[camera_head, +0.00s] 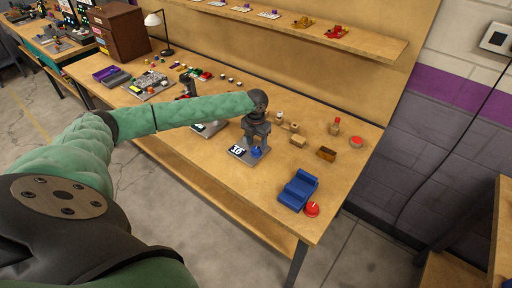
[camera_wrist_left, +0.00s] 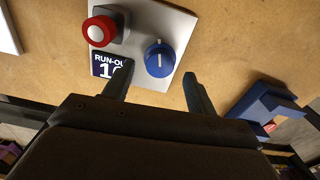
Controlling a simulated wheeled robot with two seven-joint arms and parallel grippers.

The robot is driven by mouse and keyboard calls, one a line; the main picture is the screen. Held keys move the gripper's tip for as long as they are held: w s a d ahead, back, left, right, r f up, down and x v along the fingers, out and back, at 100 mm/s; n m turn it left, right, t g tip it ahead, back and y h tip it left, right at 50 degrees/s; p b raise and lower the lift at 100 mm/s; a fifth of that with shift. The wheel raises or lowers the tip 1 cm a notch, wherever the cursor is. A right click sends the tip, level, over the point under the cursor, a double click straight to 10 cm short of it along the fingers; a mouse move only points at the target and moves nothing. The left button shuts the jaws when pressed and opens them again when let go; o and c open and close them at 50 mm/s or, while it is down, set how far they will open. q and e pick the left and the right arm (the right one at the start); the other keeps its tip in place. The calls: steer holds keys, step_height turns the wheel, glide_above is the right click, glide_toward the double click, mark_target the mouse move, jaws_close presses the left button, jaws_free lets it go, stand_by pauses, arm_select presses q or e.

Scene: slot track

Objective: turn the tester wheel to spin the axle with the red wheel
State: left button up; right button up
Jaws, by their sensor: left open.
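The tester is a light grey plate (camera_head: 236,159) on the bench, also in the left wrist view (camera_wrist_left: 178,25). It carries a dark label (camera_head: 237,150) reading "RUN-OU…", partly covered by a finger. A blue wheel with a white mark (camera_wrist_left: 159,59) sits on the plate; it also shows in the head view (camera_head: 256,153). The red wheel with a pale centre (camera_wrist_left: 98,31) sits on a grey mount beside it. My left gripper (camera_wrist_left: 157,76) is open above the plate, its fingertips on either side of the blue wheel's near edge. Contact cannot be told. My right gripper is out of view.
A blue stepped block (camera_head: 299,188) and a red round piece (camera_head: 312,209) stand near the bench's right front corner. Small wooden blocks (camera_head: 298,141) and an orange-brown box (camera_head: 326,153) lie right of the tester. A lamp (camera_head: 157,31) stands at the back left.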

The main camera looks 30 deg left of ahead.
mark_target(256, 148)
arm_select(q)
steer(key=shift+r+b, duration=0.65)
steer(key=shift+r, duration=1.75)
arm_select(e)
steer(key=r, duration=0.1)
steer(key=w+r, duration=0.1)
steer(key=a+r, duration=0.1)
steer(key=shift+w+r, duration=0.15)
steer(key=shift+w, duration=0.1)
